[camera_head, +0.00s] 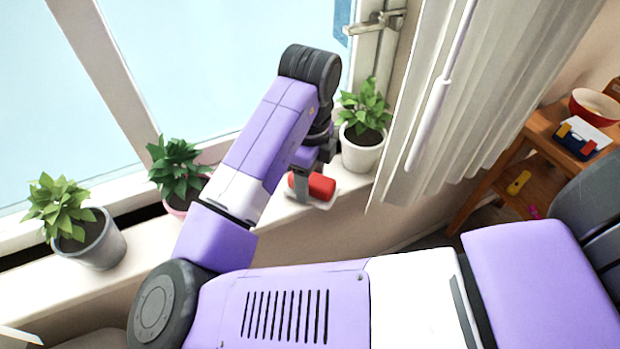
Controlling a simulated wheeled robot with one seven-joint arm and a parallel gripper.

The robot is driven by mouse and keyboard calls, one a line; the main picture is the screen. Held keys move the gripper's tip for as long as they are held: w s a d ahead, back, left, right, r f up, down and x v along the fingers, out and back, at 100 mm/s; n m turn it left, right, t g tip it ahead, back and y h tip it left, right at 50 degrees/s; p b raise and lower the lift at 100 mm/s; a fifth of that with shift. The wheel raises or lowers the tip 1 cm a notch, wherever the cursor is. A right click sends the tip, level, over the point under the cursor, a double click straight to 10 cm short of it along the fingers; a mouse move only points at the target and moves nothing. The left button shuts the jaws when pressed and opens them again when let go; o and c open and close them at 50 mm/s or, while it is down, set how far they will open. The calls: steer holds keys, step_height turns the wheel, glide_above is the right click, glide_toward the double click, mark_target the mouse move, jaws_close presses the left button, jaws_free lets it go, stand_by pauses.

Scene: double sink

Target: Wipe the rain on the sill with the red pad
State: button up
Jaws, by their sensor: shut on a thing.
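The red pad (320,186) is at the right part of the white window sill (145,238), close to a potted plant. My gripper (302,188) reaches down from above and is shut on the red pad; one grey finger shows on its near left side. A pale flat piece (322,203) shows just under the pad; I cannot tell whether it is part of the pad or a separate dish. I cannot make out rain drops on the sill. My arm hides part of the sill left of the pad.
A plant in a white pot (362,150) stands right behind the pad. A pink-potted plant (178,172) and a grey-potted plant (78,225) stand further left. A white curtain (470,100) hangs right. A wooden shelf (530,150) holds a red bowl (596,106).

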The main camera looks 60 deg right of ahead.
steer(key=shift+r+p, duration=1.75)
steer(key=shift+r, duration=0.8)
steer(key=shift+r+p, duration=1.1)
steer(key=shift+r, duration=0.45)
steer(key=shift+f, duration=0.1)
